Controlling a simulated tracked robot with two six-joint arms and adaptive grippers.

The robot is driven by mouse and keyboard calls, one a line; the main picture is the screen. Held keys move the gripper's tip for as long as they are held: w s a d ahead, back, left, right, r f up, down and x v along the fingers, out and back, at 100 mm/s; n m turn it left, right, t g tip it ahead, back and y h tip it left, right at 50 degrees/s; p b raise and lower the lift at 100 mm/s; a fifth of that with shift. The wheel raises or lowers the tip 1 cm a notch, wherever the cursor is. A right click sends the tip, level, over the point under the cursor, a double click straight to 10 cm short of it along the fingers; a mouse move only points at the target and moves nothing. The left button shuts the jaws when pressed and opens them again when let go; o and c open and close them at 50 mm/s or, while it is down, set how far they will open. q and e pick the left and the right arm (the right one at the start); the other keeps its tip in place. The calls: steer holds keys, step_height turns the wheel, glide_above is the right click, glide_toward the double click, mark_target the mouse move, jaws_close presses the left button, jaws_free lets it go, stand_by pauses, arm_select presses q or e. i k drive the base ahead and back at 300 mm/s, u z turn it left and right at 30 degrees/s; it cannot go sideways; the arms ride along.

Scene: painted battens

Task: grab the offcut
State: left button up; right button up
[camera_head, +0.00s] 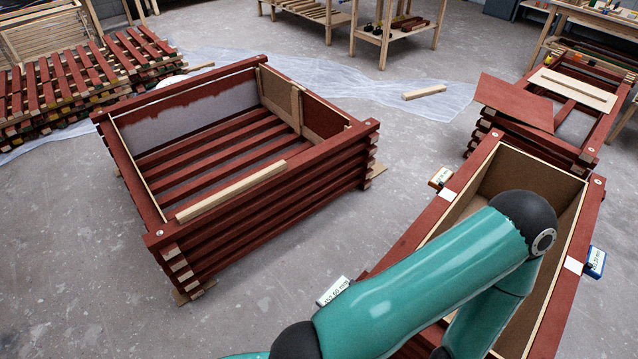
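Several pale, unpainted wood pieces could be the offcut, and I cannot tell which one is meant. A short pale block (424,92) lies on the floor on the edge of the plastic sheet. A longer pale strip (232,190) lies along the near top rail of the large red slatted crate (270,215). A small pale stick (199,66) lies near the stacked red battens at the left. A teal arm of mine crosses the lower right, over the right-hand box, and bends down at its black joint. Neither gripper shows.
The right-hand red-edged box (408,247) has small measuring devices (597,262) clipped on its rims. A red panel (514,100) lies on another frame behind it. Stacked red slats (75,85) stand at left. Bare concrete floor lies between the crates; workbenches (400,30) stand behind.

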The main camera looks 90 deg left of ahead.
mark_target(189, 214)
steer(key=u, duration=0.3)
steer(key=i, duration=0.3)
steer(key=u, duration=2.5)
steer(key=i, duration=0.25)
steer(key=u, duration=1.15)
steer(key=k, duration=0.45)
steer(key=u, duration=0.6)
steer(key=i, duration=1.5)
steer(key=z, duration=0.6)
steer(key=i, duration=0.4)
